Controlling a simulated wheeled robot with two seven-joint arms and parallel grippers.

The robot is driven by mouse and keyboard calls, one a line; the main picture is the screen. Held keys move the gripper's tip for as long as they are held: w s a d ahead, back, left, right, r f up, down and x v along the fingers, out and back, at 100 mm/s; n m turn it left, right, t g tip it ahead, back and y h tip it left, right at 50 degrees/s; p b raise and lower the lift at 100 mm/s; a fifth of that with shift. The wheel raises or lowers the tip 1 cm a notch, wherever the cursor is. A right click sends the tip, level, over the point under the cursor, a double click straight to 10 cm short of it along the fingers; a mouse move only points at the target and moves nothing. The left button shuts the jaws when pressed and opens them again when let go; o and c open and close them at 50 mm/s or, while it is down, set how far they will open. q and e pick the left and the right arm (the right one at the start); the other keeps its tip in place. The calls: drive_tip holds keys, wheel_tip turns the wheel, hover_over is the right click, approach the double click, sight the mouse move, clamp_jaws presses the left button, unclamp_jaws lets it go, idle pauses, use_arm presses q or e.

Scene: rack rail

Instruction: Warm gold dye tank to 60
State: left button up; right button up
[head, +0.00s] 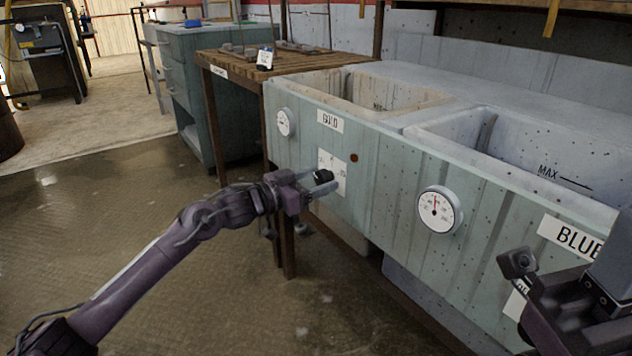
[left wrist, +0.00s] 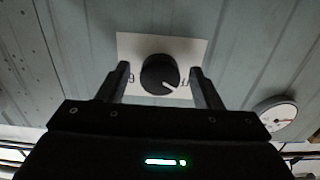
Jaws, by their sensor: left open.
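The gold tank (head: 362,190) is the pale green basin with a GOLD label (head: 330,121). A round gauge (head: 284,122) sits left of that label; its reading is too small to tell. Below the label, a white plate (head: 325,160) carries a black knob (head: 322,176). In the left wrist view the knob (left wrist: 160,74) has a white pointer line toward the lower right. My left gripper (left wrist: 160,78) is open, one finger on each side of the knob; contact cannot be told. My right gripper (head: 535,285) is at the lower right, its jaw opening unclear.
The blue tank (head: 520,215) adjoins on the right, with a second gauge (head: 440,209) and a BLUE label (head: 572,240). A small reddish-brown spot (head: 354,157) is beside the gold plate. A wooden table (head: 225,62) stands left of the tanks. Floor at left is clear.

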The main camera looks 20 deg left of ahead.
use_arm(q)
drive_tip(key=c, duration=1)
